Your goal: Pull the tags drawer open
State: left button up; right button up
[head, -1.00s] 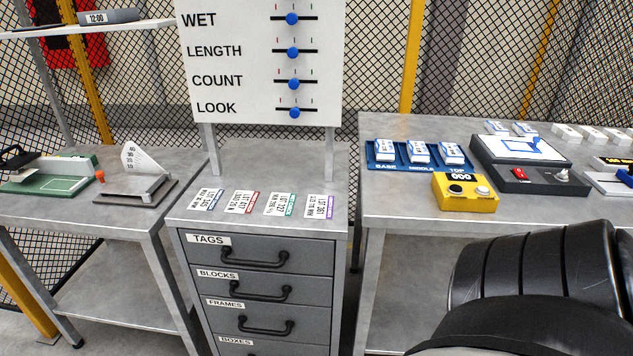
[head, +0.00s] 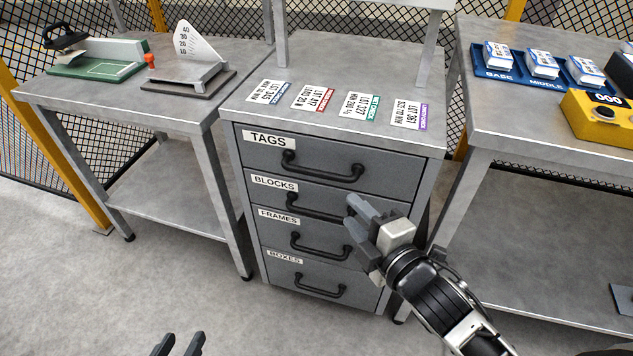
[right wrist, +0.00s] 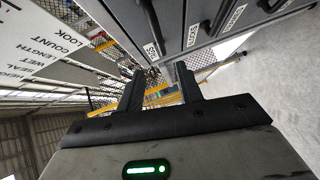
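The tags drawer (head: 390,171) is the top drawer of a grey cabinet, and its front is flush with the cabinet. Its black bar handle (head: 322,173) is clear in the head view. My right gripper (head: 356,228) is open and empty, in front of the right side of the blocks and frames drawers, below and right of the tags handle. In the right wrist view its fingers (right wrist: 160,85) are apart, with drawer fronts and handles beyond them. My left gripper (head: 178,345) shows only its two fingertips at the bottom edge, apart and empty, away from the cabinet.
Below are the blocks drawer (head: 275,187), frames drawer (head: 280,220) and boxes drawer (head: 286,260), all closed. Several lot cards (head: 312,97) lie on the cabinet top. Tables stand left (head: 135,105) and right (head: 540,130). The floor in front is clear.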

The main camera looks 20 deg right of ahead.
aim_at(318, 176)
jog(key=b+x, duration=0.1)
jog(key=x, duration=1.4)
grip_shut()
